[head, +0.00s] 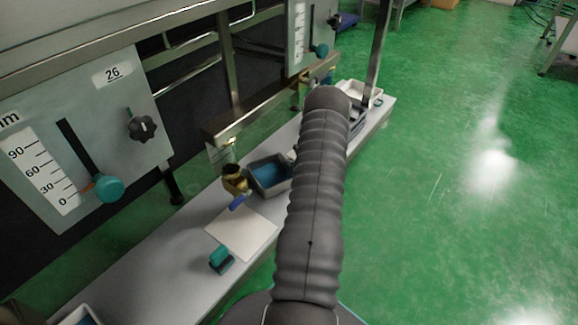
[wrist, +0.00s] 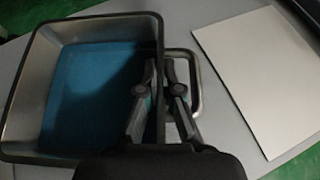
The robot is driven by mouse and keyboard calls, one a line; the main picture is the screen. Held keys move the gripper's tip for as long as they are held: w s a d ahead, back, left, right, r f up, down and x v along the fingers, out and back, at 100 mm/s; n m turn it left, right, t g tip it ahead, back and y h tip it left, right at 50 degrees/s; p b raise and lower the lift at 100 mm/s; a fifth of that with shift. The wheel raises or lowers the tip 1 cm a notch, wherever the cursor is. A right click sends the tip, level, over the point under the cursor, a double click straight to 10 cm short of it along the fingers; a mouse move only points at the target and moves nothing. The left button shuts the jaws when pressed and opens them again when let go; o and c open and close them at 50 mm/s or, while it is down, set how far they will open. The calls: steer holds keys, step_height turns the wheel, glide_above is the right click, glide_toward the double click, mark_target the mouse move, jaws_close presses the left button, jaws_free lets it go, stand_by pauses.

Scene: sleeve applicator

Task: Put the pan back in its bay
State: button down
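The pan (wrist: 98,155) is a grey metal tray with a blue inside, at the left of the wrist view. A loop handle (wrist: 197,85) sticks out from its right wall. My gripper (wrist: 161,70) straddles that wall, one finger inside the pan and one in the handle loop. The fingers are close together and look shut on the wall. I cannot tell whether the pan touches the bench.
A white sheet (head: 242,234) (wrist: 262,75) lies beside the pan on the grey bench (head: 150,275). A teal block (head: 221,260) and a brass valve with blue lever (head: 235,182) are nearby. A white tray (head: 362,93) stands at the far end. Green floor is open at right.

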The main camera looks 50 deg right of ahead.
steer(key=shift+f, duration=0.2)
steer(key=c, duration=1.3)
jaws_free()
steer(key=shift+r, duration=0.1)
steer(key=shift+r, duration=0.15)
steer(key=p+v, duration=0.1)
steer(key=v, duration=1.1)
